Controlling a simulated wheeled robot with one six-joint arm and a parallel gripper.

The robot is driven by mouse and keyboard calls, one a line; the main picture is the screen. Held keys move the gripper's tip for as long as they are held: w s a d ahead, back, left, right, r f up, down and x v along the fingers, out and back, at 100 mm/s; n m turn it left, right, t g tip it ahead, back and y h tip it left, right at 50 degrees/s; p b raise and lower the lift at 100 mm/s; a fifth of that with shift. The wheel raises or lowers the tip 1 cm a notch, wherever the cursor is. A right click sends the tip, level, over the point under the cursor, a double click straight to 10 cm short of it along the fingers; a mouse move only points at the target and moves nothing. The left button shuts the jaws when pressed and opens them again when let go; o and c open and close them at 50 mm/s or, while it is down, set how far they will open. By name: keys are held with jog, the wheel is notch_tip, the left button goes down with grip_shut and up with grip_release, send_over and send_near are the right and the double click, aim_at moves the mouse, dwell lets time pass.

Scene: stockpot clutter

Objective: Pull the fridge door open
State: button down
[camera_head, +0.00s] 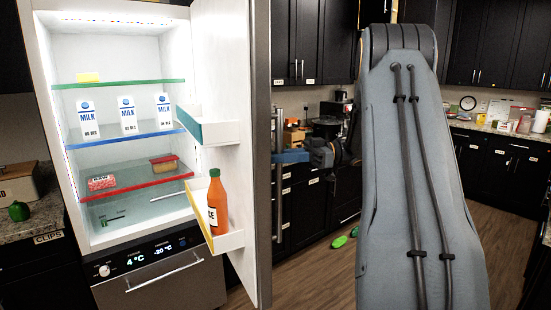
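The fridge (117,22) stands at the left with its interior lit. Its door (233,80) stands wide open, swung out to the right, with its inner shelves facing me. The door's long vertical handle (279,210) shows beyond the door's edge. My gripper (283,157) is at the handle's middle, its blue finger crossing the bar from the right. Only one finger is clear at this size, so whether the gripper is closed around the handle cannot be told.
Milk cartons (127,114) and food packs stand on the fridge shelves. An orange bottle (217,205) sits in the lower door shelf (230,241). Green items (339,242) lie on the wooden floor (318,275). Dark cabinets and a cluttered counter (500,130) line the back and right.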

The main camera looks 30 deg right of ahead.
jog(key=shift+s+f, duration=0.1)
jog(key=c, duration=1.9)
grip_release()
jog(key=shift+d, duration=0.1)
jog(key=shift+b+v, duration=1)
jog(key=shift+v, duration=2.85)
jog(key=shift+s, duration=0.1)
jog(key=shift+c, duration=0.4)
